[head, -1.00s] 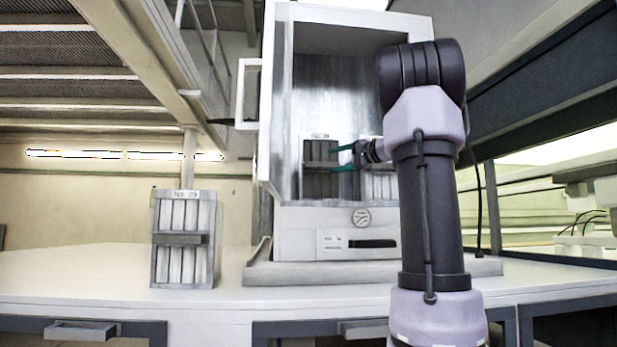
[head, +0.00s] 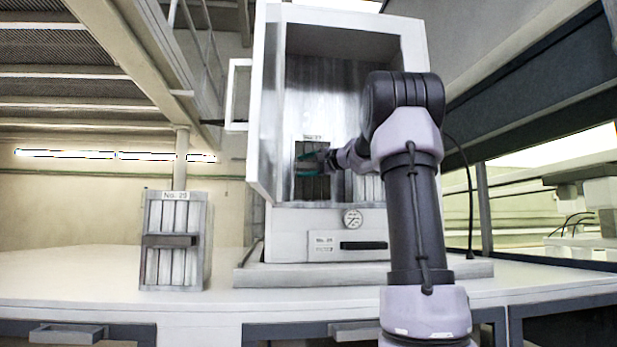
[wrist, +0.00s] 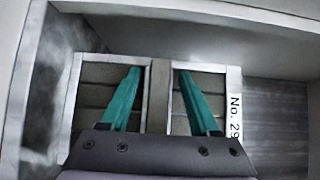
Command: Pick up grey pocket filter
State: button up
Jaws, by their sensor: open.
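A pocket filter with a pale frame and dark grey pockets (head: 311,188) stands inside the open chamber, at its left. In the wrist view the filter (wrist: 101,73) shows a "No. 29" label and a handle bar (wrist: 159,92) across its middle. My gripper (head: 300,164) reaches into the chamber in front of this filter. In the wrist view my gripper (wrist: 159,71) is open, with one teal finger on each side of the bar. I cannot tell whether the fingers touch it. A paler filter (head: 372,190) stands to the right in the chamber, partly behind my arm.
A pale filter (head: 176,215) labelled No. 29 stands on the white bench (head: 60,265), left of the chamber (head: 410,45). The chamber walls (wrist: 275,100) are close around my gripper. The open door (head: 240,95) is at the left. The bench's left part is clear.

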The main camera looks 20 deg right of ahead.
grip_shut()
dwell(1.4)
